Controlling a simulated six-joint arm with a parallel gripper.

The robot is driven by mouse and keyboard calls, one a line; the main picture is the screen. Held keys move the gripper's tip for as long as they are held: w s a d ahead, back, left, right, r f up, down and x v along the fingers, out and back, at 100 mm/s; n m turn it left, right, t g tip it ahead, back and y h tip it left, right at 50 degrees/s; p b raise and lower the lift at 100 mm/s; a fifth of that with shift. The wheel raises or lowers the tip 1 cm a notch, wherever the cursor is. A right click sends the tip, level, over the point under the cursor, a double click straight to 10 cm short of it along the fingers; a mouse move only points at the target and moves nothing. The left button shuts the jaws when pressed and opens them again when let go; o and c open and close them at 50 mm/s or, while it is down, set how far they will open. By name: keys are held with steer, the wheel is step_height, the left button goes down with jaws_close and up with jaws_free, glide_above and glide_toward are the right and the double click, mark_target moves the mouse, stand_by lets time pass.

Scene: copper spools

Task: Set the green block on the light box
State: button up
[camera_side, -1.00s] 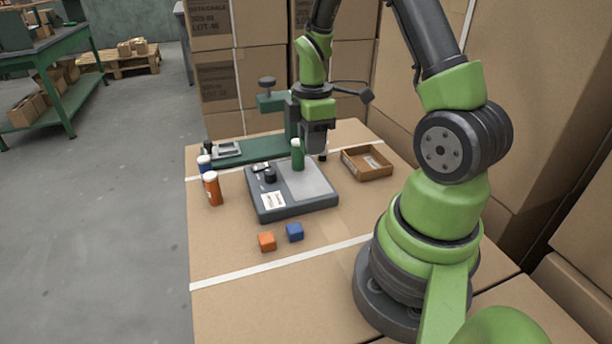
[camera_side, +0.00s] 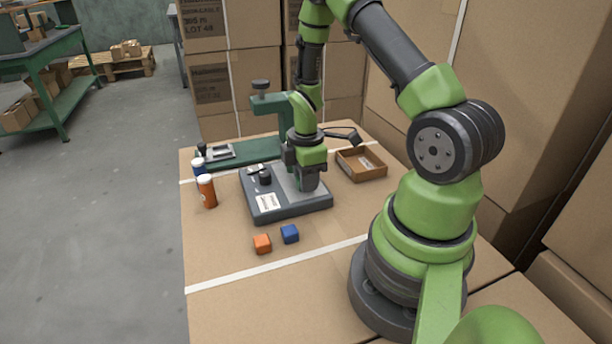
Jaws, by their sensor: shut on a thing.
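The light box (camera_side: 300,207) is a dark grey box with a pale top panel, a black knob and a white label on its left part. My gripper (camera_side: 307,188) is low over the right part of the pale panel, fingers pointing down. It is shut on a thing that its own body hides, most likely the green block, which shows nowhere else. I cannot tell whether the held thing touches the panel. The green white-capped bottle seen earlier is now hidden, apparently behind my gripper.
An orange block (camera_side: 262,244) and a blue block (camera_side: 290,234) lie in front of the box. An orange bottle (camera_side: 206,191) and a blue bottle (camera_side: 198,167) stand left. A green stand (camera_side: 268,112) rises behind.

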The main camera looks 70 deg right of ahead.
steer(key=o, duration=0.9)
step_height(320, 180, up, 12)
steer(key=a+r+m+t, duration=0.3)
steer(key=a+r+m, duration=0.2)
steer(key=a+r, duration=0.4)
steer(key=shift+s+a+r+m+t+y, duration=0.35)
steer(key=shift+s+a+r+m+t, duration=0.35)
steer(key=shift+s+a+r+m, duration=0.65)
steer(key=shift+s+a+r+m+t+y, duration=0.3)
steer(key=shift+s+a+r+m+t, duration=0.55)
steer(key=shift+s+a+m, duration=0.75)
steer(key=shift+s+a+r+m+t+y, duration=0.35)
steer(key=shift+s+a+r+m+t, duration=0.2)
steer(key=shift+s+a+r+m, duration=0.9)
steer(key=shift+s+d+f+n, duration=0.15)
steer(key=shift+s+d+n, duration=0.1)
steer(key=shift+n, duration=0.15)
